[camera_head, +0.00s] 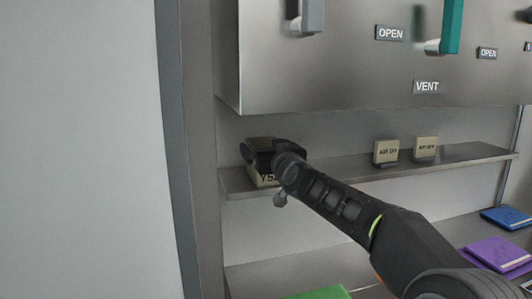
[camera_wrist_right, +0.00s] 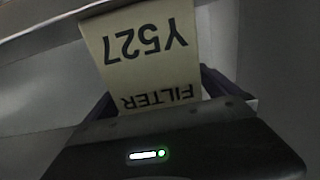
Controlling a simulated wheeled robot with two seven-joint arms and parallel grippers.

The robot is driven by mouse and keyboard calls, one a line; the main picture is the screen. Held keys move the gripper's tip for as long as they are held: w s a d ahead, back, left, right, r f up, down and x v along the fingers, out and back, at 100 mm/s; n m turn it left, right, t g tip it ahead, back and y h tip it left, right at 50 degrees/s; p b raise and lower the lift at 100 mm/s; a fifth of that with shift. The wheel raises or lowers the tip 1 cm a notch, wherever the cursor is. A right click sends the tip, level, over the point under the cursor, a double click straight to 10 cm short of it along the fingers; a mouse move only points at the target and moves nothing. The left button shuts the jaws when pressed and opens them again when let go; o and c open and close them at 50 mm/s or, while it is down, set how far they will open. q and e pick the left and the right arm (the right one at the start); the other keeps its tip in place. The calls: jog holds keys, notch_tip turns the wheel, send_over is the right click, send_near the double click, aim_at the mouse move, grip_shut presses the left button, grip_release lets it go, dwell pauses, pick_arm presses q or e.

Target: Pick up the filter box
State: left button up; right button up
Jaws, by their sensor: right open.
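The filter box (camera_head: 266,181) is cream, with black lettering, and stands at the left end of the upper shelf (camera_head: 340,166). In the right wrist view the filter box (camera_wrist_right: 150,48) shows upside down, with "FILTER" and "Y527" on its face. My right gripper (camera_head: 265,150) is at the box and hides much of it in the head view. Its dark fingers show on both sides of the box in the wrist view, open around it. Whether either finger touches the box cannot be told. My left gripper is not in view.
Two small cream boxes (camera_head: 386,152) (camera_head: 426,148) stand farther right on the same shelf. A steel panel (camera_head: 330,80) with handles and labels hangs above. A wall post (camera_head: 195,150) is close on the left. Purple (camera_head: 497,253), blue (camera_head: 507,218) and green (camera_head: 318,293) flat items lie below.

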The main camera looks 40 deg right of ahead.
jog(key=shift+w+d, duration=0.25)
jog(key=shift+w, duration=0.3)
jog(key=shift+a, duration=0.1)
jog(key=shift+c, duration=0.2)
jog(key=c, duration=1.7)
jog(key=shift+r, duration=0.15)
